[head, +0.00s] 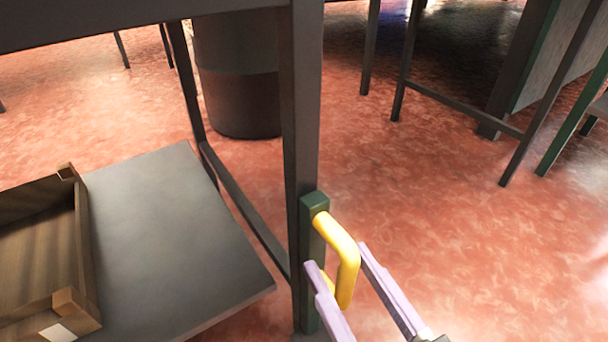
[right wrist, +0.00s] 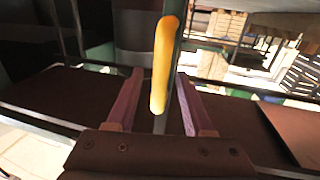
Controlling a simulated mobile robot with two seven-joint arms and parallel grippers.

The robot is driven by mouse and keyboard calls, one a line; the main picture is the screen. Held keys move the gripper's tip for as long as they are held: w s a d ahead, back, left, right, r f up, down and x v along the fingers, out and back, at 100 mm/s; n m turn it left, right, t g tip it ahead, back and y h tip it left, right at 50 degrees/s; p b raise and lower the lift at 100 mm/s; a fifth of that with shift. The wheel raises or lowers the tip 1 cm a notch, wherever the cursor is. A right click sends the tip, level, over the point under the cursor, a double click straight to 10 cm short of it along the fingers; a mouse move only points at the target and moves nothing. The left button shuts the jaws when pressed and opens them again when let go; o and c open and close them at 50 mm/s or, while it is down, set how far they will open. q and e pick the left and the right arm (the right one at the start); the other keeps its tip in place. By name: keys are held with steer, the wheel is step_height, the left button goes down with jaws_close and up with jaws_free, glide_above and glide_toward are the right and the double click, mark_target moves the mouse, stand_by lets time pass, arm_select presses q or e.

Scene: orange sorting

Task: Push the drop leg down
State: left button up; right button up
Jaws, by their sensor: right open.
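The drop leg is a dark green bar (head: 311,235) on the dark upright table post (head: 302,130), with a yellow handle (head: 346,250) sticking out of it. The handle also shows upright in the right wrist view (right wrist: 163,65). My right gripper (head: 338,256) is open, its two pale purple fingers on either side of the handle. In the right wrist view the handle stands between the fingertips (right wrist: 160,74), with visible gaps, so the fingers are not closed on it. The lower part of the handle is partly hidden by a finger. My left gripper is not in view.
A grey shelf (head: 170,230) with a wooden crate (head: 75,260) lies left of the post. A dark round bin (head: 238,90) stands behind. Other table legs (head: 400,80) stand at the back right. The reddish floor (head: 450,220) right of the post is clear.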

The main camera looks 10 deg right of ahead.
steer(key=shift+w, duration=0.1)
jaws_close()
steer(key=shift+f, duration=0.1)
stand_by(1.1)
